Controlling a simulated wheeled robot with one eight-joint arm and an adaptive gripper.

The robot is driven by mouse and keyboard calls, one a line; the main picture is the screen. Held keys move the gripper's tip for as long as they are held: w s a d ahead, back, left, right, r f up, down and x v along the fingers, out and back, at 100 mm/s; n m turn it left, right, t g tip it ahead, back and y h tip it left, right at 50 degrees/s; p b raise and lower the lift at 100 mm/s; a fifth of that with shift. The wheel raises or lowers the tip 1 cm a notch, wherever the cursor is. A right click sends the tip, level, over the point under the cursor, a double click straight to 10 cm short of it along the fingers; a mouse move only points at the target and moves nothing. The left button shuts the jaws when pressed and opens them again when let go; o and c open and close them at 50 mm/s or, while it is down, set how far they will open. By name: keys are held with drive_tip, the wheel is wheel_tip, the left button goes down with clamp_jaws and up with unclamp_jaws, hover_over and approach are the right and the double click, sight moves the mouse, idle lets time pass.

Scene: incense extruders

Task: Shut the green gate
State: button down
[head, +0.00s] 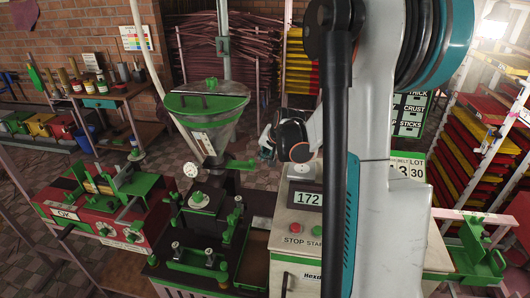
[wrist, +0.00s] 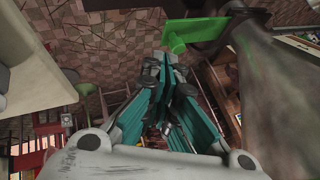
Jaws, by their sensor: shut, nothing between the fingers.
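The green gate (head: 241,164) is a flat green tab that sticks out to the right below the hopper (head: 206,112), at its narrow outlet. In the wrist view the green gate (wrist: 194,32) is a plate with a round peg, near the top right. My gripper (head: 266,152) is just right of the tab's outer end in the head view. In the wrist view my gripper (wrist: 162,62) has its teal fingers together and empty, below and left of the green plate. I see no clear contact between them. How far the gate extends inside the outlet is hidden.
A dark machine with green fittings (head: 197,200) stands under the hopper. A cabinet with a 172 display (head: 308,198) is right of it, partly behind my arm. The grey hopper side (wrist: 275,75) fills the right of the wrist view.

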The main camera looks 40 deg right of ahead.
sight(246, 166)
drive_tip(key=b+x, duration=0.1)
drive_tip(key=x, duration=0.4)
drive_tip(key=shift+w+f, duration=0.15)
drive_tip(key=w+a, duration=0.4)
drive_tip(key=shift+w, duration=0.15)
idle(0.5)
